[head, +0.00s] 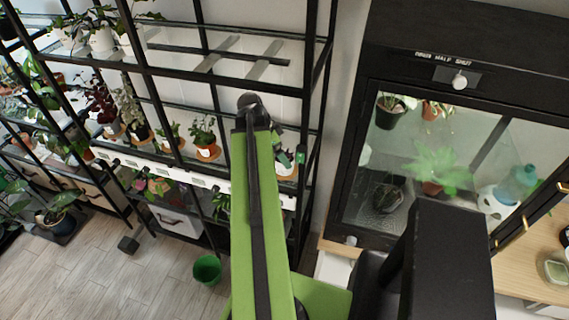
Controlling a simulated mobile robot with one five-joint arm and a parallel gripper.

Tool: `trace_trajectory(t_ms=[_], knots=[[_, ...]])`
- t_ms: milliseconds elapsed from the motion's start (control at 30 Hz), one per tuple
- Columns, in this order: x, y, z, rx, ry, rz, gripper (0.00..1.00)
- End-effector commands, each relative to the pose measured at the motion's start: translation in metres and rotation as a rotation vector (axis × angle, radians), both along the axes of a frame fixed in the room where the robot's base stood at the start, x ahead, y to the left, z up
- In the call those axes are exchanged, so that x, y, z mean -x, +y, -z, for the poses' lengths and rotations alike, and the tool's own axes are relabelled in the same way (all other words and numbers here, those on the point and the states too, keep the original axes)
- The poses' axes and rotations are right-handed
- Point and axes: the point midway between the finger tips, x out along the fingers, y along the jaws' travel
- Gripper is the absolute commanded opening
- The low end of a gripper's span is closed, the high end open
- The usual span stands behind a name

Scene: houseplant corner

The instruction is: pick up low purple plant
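A low plant with pink-purple and green leaves (158,186) sits on the lower shelf of the black rack, left of centre in the head view. A taller dark purple plant (98,95) stands on the middle shelf, further left. I cannot tell for sure which one the task names. My green arm rises through the middle of the view, in front of the rack's right part, with a black joint at its top. My gripper's fingers do not show.
The black rack (145,70) holds several potted plants. A green bucket (207,270) stands on the wood floor (85,280), which is otherwise fairly clear. A black glass-fronted cabinet (355,150) with plants inside stands at right, above a wooden top (530,270).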

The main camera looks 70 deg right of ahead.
Motion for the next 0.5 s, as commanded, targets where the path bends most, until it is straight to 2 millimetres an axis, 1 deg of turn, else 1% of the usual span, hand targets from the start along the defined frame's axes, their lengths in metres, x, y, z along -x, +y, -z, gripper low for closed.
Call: trace_trajectory(t_ms=[33, 133, 200, 300, 367, 500], knots=[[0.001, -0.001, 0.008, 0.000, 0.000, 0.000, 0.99], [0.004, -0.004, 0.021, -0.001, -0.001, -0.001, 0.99], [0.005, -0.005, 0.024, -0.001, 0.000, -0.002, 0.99], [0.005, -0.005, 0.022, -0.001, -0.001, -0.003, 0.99], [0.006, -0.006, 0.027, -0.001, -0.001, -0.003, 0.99], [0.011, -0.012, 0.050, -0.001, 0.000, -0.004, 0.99]])
